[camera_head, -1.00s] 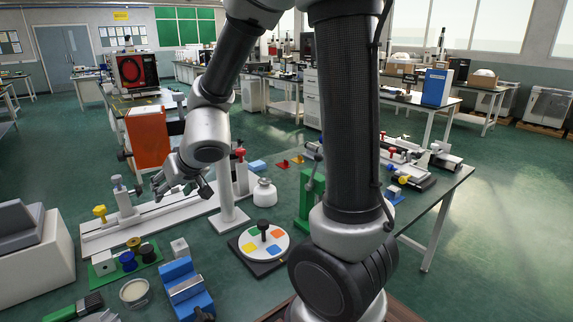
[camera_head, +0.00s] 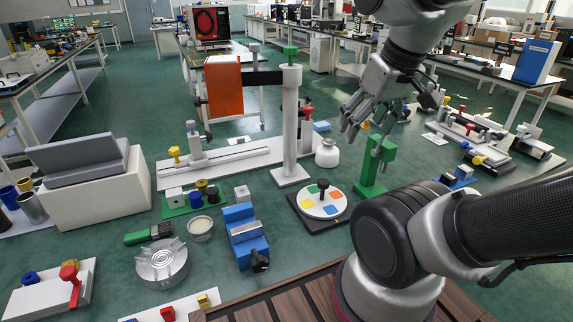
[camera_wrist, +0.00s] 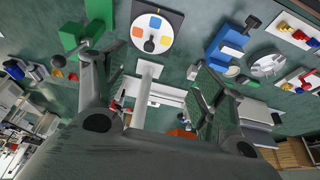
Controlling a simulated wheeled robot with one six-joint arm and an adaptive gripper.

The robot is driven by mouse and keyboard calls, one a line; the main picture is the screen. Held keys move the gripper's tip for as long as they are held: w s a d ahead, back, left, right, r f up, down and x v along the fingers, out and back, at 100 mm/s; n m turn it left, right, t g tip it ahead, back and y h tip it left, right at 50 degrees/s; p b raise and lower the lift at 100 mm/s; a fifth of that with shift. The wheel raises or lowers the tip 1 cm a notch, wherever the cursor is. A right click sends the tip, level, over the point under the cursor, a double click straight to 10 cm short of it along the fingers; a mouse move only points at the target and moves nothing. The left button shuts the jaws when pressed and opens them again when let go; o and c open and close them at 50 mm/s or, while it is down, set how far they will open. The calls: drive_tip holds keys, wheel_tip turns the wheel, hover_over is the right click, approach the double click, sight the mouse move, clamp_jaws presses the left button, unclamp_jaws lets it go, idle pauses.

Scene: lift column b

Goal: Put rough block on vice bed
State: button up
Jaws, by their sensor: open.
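A blue vice (camera_head: 250,251) stands on the green bench in the middle front, with a pale grey bed (camera_head: 246,232) across its top. A small light-grey block (camera_head: 242,193) with a dark spot on top, seemingly the rough block, sits on the bench just behind the vice, apart from it. The wrist view shows the vice (camera_wrist: 222,44) at upper right and the grey block (camera_wrist: 192,72) below-left of it. My gripper (camera_head: 363,133) is open and empty, up in the air to the right of both, in front of the green stand in the picture.
A white post with an arm (camera_head: 290,130) stands behind the block. A round colour-patch dial (camera_head: 322,201) lies right of the vice, beside the green stand (camera_head: 372,172). A green tray with spools (camera_head: 182,208), a shallow dish (camera_head: 200,228) and a round metal chuck (camera_head: 162,263) lie to the left.

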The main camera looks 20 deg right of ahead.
wheel_tip(320, 180, down, 4)
drive_tip(key=w+a+g, duration=0.2)
drive_tip(key=w, duration=0.1)
drive_tip(key=n+g+y, duration=0.2)
drive_tip(key=n+y, duration=0.1)
drive_tip(key=n, duration=1.3)
approach(242, 191)
drive_tip(key=shift+s+a+f, duration=0.1)
drive_tip(key=shift+a+f, duration=0.35)
drive_tip(key=shift+f, duration=0.2)
drive_tip(key=shift+f+n, duration=0.1)
drive_tip(key=shift+n, duration=0.8)
drive_tip(key=x, duration=0.7)
drive_tip(key=shift+d+f, duration=0.25)
drive_tip(key=shift+f, duration=0.15)
drive_tip(key=c, duration=1.3)
drive_tip(key=shift+r, duration=0.1)
